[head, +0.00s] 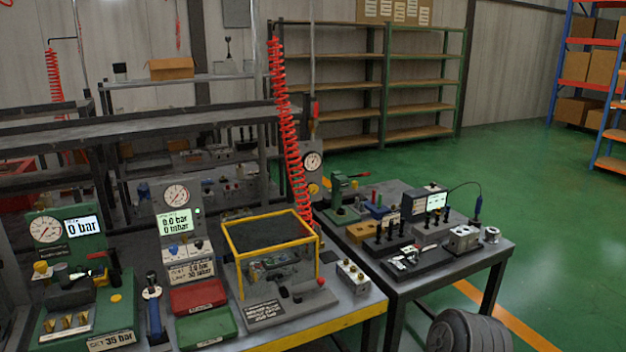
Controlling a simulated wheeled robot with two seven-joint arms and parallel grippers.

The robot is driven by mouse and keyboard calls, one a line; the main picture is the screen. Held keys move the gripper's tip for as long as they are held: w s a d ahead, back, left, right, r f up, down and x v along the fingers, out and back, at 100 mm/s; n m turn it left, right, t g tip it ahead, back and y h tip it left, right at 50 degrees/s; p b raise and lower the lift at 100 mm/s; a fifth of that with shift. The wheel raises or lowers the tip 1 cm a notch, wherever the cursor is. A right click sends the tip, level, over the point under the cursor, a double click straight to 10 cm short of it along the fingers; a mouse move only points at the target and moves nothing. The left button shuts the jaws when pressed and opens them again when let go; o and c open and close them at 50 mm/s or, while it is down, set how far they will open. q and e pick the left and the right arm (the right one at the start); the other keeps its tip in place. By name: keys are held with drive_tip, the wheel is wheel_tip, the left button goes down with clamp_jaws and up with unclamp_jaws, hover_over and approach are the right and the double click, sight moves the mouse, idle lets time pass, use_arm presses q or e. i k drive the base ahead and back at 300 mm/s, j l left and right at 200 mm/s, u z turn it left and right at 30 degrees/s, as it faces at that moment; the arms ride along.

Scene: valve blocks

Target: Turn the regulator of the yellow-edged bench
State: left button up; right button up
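The yellow-edged bench (340,320) stands at the front left and carries test stations. At its back right a grey panel holds a round gauge (312,160), with a yellow knob (313,189) below it; a red coiled hose (290,130) hangs in front of its left side. A green station (60,300) at the left has a gauge, a "0 bar" display and another yellow knob (40,267). I cannot tell for sure which knob is the regulator. Neither of my grippers shows.
A yellow-framed box (268,232), a red block (198,297) and a small valve block (353,277) stand on the bench. A second bench (500,250) at the right holds several tools and fittings. Green floor (560,220) is clear at the right.

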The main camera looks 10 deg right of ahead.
sight(313, 189)
drive_tip(key=i+l+u, duration=0.15)
drive_tip(key=l+u, duration=0.2)
drive_tip(key=l, duration=0.15)
drive_tip(key=l+u, duration=0.75)
drive_tip(key=l, duration=0.25)
